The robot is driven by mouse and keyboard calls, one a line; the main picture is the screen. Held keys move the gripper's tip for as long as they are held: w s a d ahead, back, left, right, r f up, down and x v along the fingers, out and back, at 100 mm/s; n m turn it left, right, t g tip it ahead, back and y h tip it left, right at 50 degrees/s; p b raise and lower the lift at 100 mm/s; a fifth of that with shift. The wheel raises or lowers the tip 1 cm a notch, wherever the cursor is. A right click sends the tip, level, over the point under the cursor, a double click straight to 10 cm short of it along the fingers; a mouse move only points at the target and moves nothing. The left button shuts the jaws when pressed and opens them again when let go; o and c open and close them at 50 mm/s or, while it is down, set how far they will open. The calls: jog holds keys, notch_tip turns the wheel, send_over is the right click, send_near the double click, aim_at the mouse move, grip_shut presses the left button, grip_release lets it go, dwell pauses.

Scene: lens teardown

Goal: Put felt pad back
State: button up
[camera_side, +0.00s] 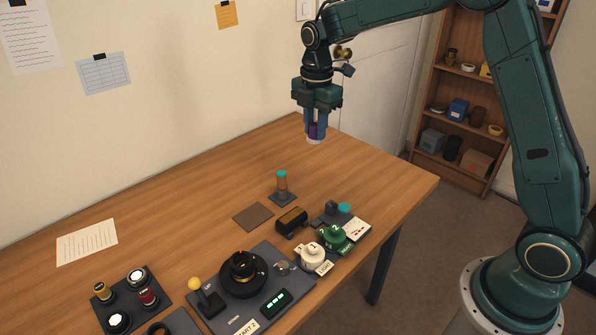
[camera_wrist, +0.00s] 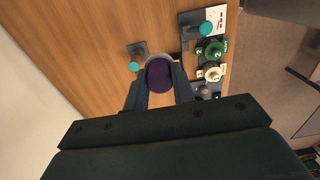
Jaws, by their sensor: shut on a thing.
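My gripper (camera_side: 316,128) is high above the back right of the table, pointing down. It is shut on a purple piece (camera_side: 315,131) with a pale rim at its lower end. In the wrist view the purple piece (camera_wrist: 159,76) sits between the two fingers, with a grey-white band along its far edge. A flat brown square pad (camera_side: 254,216) lies on the table, well below and left of my gripper. I cannot tell from its look which of the two is the felt pad.
A teal-topped post (camera_side: 281,184) stands on a small dark base near the pad. A black block (camera_side: 291,222), a green part (camera_side: 334,236), a white part (camera_side: 312,256) and a dark fixture (camera_side: 242,274) crowd the front. The back of the table is clear.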

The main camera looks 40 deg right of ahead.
notch_tip(320, 180, down, 16)
jog(key=shift+r, duration=0.15)
dwell(0.5)
jog(key=shift+f, duration=2.15)
jog(key=shift+f, duration=0.1)
jog(key=o, duration=1)
jog(key=shift+c, duration=0.2)
notch_tip(320, 180, up, 12)
